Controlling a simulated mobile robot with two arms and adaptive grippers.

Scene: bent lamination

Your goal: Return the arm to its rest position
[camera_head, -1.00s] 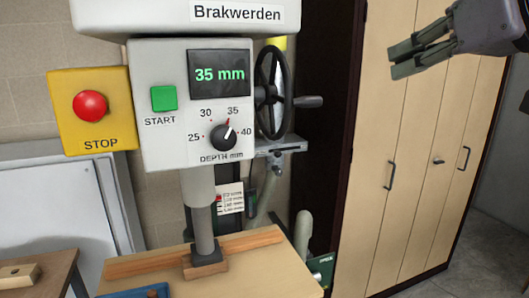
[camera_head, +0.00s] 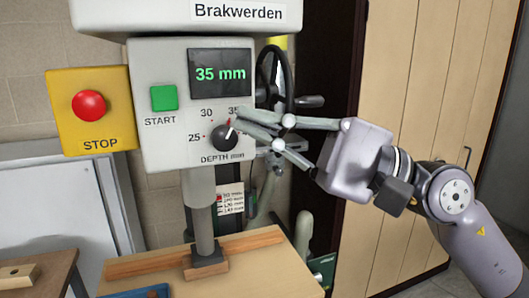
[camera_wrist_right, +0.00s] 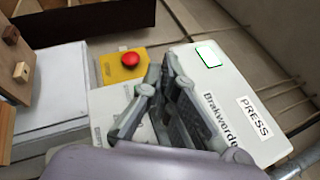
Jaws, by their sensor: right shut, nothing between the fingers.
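My right gripper (camera_head: 239,117) comes in from the right in the head view. Its grey fingers are shut with nothing between them. The fingertips are in front of the machine panel, at the upper right of the black depth dial (camera_head: 222,139). They cover the 40 mark and part of the 35 mark. I cannot tell whether they touch the dial. The fingers also show in the right wrist view (camera_wrist_right: 161,80), pointing toward the machine. My left gripper is not in view.
The press (camera_head: 152,60) carries a display (camera_head: 219,73) reading 35 mm, a green START button (camera_head: 163,97) and a yellow box with a red STOP button (camera_head: 89,105). A black handwheel (camera_head: 264,68) is partly behind my fingers. Pale cabinets (camera_head: 405,60) stand at right. A wooden table (camera_head: 260,275) lies below.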

